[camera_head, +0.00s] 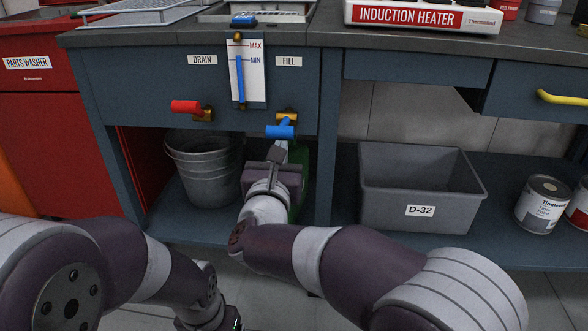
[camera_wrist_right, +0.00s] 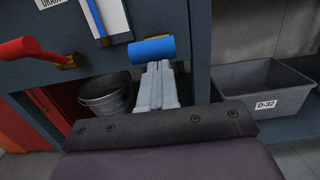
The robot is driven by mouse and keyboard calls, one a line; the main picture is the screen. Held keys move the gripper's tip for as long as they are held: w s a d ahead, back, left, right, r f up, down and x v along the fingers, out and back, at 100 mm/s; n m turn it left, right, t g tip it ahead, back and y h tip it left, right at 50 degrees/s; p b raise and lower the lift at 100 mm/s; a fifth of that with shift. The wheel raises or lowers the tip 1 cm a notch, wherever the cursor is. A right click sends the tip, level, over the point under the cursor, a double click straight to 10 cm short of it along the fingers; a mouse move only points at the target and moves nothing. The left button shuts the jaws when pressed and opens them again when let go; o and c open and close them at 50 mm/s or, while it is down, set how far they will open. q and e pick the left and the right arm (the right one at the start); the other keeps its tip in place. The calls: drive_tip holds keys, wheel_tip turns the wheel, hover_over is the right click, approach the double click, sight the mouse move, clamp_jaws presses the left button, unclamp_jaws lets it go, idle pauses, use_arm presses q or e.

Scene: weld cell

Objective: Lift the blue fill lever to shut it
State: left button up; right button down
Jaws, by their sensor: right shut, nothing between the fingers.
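The blue fill lever (camera_head: 280,132) sticks out from a brass valve (camera_head: 287,116) under the FILL label on the bench's front panel. Its blue grip also shows in the right wrist view (camera_wrist_right: 152,50), just beyond my fingertips. My right gripper (camera_head: 280,147) is shut and empty, right below the blue grip, with fingers pointing up at it. The fingers show together in the wrist view (camera_wrist_right: 155,68); I cannot tell whether they touch the lever. My left arm is at the lower left, its gripper not visible.
The red drain lever (camera_head: 186,107) and a level gauge (camera_head: 246,75) are left of the fill lever. A metal bucket (camera_head: 202,165) and a grey D-32 bin (camera_head: 420,180) stand on the lower shelf. A green object (camera_head: 301,180) is partly hidden behind my right wrist.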

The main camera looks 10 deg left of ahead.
sight(279, 136)
wheel_tip(279, 136, up, 4)
drive_tip(key=p, duration=0.2)
drive_tip(key=shift+w+f+g+p, duration=0.1)
drive_tip(key=shift+f+g+p, duration=0.2)
drive_tip(key=shift+g, duration=0.1)
drive_tip(key=shift+w+r+g+p, duration=0.15)
drive_tip(key=shift+r+g+p, duration=0.4)
drive_tip(key=shift+g, duration=0.05)
drive_tip(key=shift+w+r+p, duration=0.25)
drive_tip(key=shift+r+p, duration=0.25)
drive_tip(key=shift+r, duration=0.05)
